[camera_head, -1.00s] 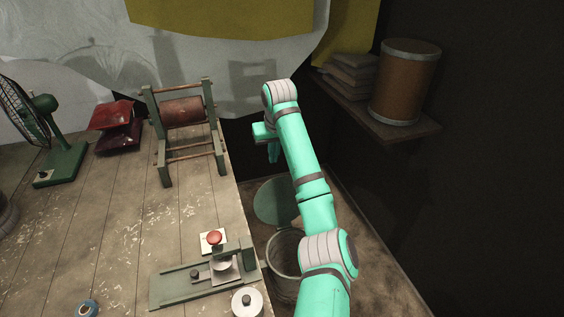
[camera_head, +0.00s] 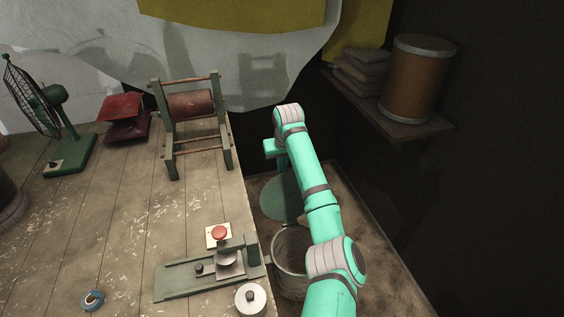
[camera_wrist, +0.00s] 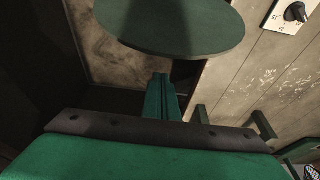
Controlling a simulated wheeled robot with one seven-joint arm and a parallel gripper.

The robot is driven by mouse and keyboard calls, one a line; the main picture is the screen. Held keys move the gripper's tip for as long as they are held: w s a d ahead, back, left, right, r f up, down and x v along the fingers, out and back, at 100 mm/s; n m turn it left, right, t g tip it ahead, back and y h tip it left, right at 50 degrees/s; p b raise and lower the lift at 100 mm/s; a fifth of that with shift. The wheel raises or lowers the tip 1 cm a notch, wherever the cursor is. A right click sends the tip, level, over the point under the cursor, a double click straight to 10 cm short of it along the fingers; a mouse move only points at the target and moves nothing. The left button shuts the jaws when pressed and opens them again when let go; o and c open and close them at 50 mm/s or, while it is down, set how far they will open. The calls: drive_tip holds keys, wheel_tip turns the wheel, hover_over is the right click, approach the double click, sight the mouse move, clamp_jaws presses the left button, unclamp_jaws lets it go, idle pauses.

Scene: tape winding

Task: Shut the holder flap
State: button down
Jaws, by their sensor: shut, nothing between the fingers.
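The holder looks like a metal bin (camera_head: 290,268) on the floor beside the bench, with an open mouth. Its flap, a round green disc (camera_head: 280,199), stands raised at the bin's far side. The flap also fills the top of the wrist view (camera_wrist: 175,25). My gripper (camera_wrist: 161,77) is shut and empty, fingers together, close to the flap's lower edge in that picture. I cannot tell whether they touch. In the head view my arm reaches past the bin, and my gripper is on the flap's far side, its fingertips hard to make out.
The bench edge runs left of the bin. On it are a slide fixture (camera_head: 200,279), a red knob on a white plate (camera_head: 218,235), a lidded pot (camera_head: 250,298) and a winding frame (camera_head: 228,150). A shelf (camera_head: 400,125) with a drum (camera_head: 418,78) is at right.

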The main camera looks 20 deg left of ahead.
drive_tip(key=shift+s+d, duration=0.35)
drive_tip(key=shift+s, duration=0.35)
drive_tip(key=shift+s+d, duration=0.3)
drive_tip(key=shift+s, duration=0.4)
